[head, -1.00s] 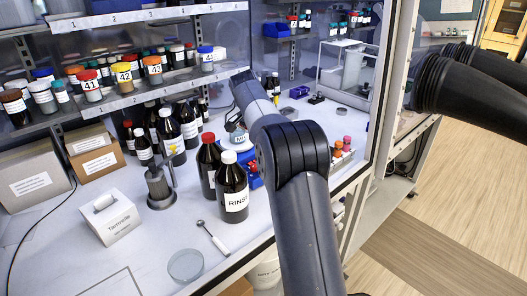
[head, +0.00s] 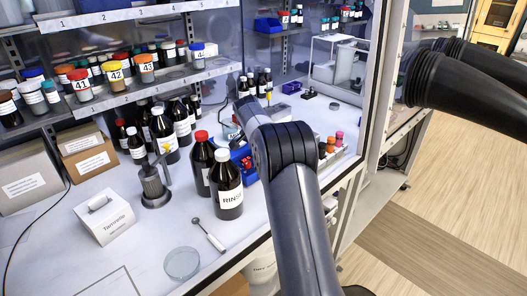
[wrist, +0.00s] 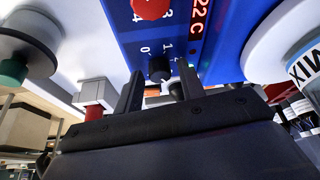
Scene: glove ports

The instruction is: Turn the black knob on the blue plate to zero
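The blue plate (wrist: 178,30) fills the top middle of the wrist view, its markings appearing upside down. The small black knob (wrist: 159,69) is near its lower edge, beside the printed 0 and 1. Its pointer direction is too dark to tell. My gripper (wrist: 159,78) is open, with one finger on each side of the knob in the picture; contact is not clear. A red knob (wrist: 150,7) and a red "22 C" readout are on the plate. In the head view the blue plate (head: 243,165) is partly hidden behind bottles and my arm; my gripper is hidden there.
A brown bottle with a white cap (head: 228,185) and a red-capped one (head: 202,160) stand just left of the blue device. A metal stand (head: 154,185), a white box (head: 105,218) and a glass dish (head: 182,263) are further left. Small colored-cap vials (head: 332,145) stand right of my arm.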

